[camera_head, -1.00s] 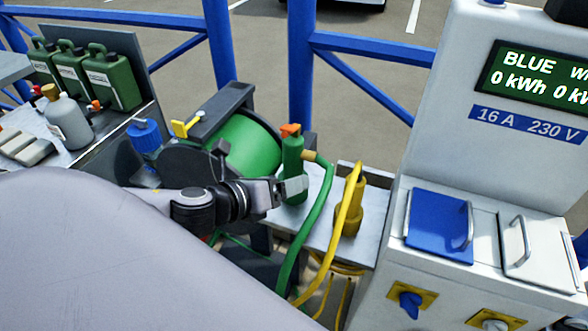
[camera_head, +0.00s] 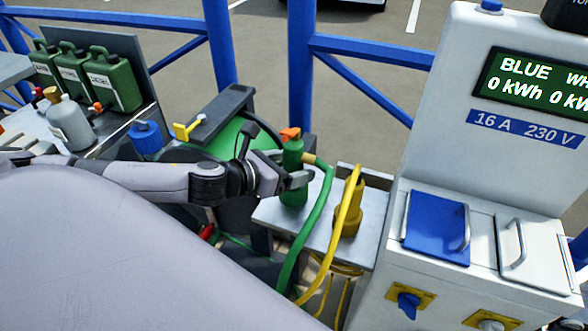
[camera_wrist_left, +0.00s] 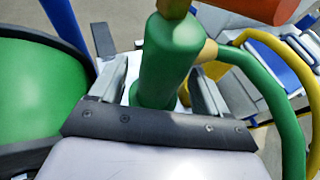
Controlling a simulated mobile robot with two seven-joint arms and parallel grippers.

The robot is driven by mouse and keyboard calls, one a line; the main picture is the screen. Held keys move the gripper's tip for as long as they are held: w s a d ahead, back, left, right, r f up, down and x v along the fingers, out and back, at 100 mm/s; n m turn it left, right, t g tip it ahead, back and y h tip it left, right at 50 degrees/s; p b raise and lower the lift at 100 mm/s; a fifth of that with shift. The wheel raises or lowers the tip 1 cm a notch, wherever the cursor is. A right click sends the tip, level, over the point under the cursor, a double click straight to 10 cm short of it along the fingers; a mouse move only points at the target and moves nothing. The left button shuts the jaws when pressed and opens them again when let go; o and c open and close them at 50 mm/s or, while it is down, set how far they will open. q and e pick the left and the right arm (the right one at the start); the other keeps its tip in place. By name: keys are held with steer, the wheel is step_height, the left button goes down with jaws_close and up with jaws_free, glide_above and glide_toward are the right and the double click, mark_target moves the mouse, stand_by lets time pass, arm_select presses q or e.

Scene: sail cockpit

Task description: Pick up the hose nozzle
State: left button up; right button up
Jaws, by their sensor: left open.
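The hose nozzle (camera_head: 293,166) is a green upright cylinder with an orange tip, standing on a small grey shelf (camera_head: 275,212). A green hose (camera_head: 321,215) runs from its side and hangs down in front of the shelf. My left gripper (camera_head: 295,181) is at the nozzle from the left. In the left wrist view the nozzle (camera_wrist_left: 168,62) stands between the two open fingers (camera_wrist_left: 160,85), with one finger on each side. Whether either finger touches it, I cannot tell.
A yellow plug (camera_head: 349,208) with a yellow cable stands on the shelf to the right of the nozzle. The white power pedestal (camera_head: 420,185) is further right. A green hose reel (camera_head: 222,132) is behind my left arm. Green canisters (camera_head: 112,82) stand at the left.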

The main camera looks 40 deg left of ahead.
arm_select(q)
steer(key=shift+x, duration=1.3)
steer(key=shift+r, duration=0.1)
steer(key=c, duration=1.4)
steer(key=shift+r, duration=0.1)
step_height(320, 180, up, 19)
steer(key=p, duration=0.4)
steer(key=shift+r, duration=1.95)
